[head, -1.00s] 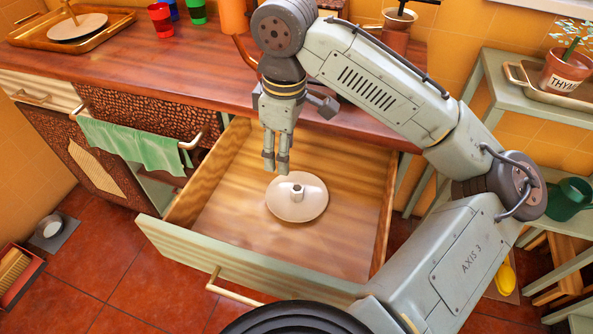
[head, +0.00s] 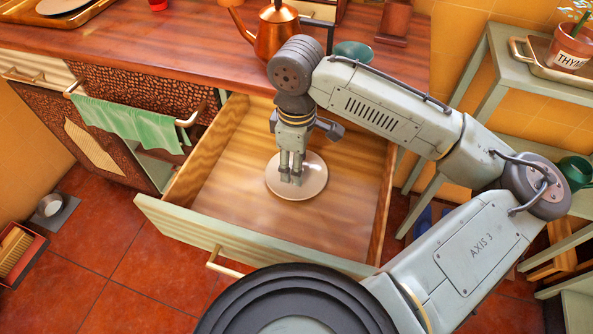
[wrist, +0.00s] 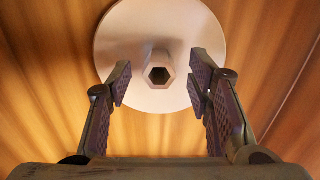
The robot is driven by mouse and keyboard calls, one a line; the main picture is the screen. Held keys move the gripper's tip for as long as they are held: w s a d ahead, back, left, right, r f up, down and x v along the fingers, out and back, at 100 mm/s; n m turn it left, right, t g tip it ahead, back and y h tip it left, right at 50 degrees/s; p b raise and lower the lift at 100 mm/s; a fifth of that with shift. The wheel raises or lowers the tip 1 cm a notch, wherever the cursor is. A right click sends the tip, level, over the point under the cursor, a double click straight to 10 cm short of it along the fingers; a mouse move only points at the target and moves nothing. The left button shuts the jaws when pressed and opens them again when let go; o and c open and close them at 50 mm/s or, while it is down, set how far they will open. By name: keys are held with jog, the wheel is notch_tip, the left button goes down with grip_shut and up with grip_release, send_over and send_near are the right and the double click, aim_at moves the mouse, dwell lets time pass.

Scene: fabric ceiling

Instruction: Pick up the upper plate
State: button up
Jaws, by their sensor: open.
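A round pale plate (head: 312,183) lies in the open drawer, and it also fills the upper middle of the wrist view (wrist: 190,30). A raised hub with a hexagonal hole (wrist: 159,72) stands at its centre. I see one plate here and cannot tell whether another lies under it. My gripper (head: 291,182) points down over the plate's middle and hides the hub in the head view. In the wrist view my gripper (wrist: 158,85) is open, with one finger on each side of the hub and gaps between. Another plate (head: 62,5) is partly visible on a tray.
The open drawer (head: 225,240) has walls around the plate, with bare floor around it inside. The wooden counter (head: 150,40) behind carries the tray (head: 90,17), a copper kettle (head: 277,35) and a green bowl (head: 352,51). A side table (head: 490,85) stands at right.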

jog(key=shift+f, duration=0.15)
grip_shut()
dwell(0.5)
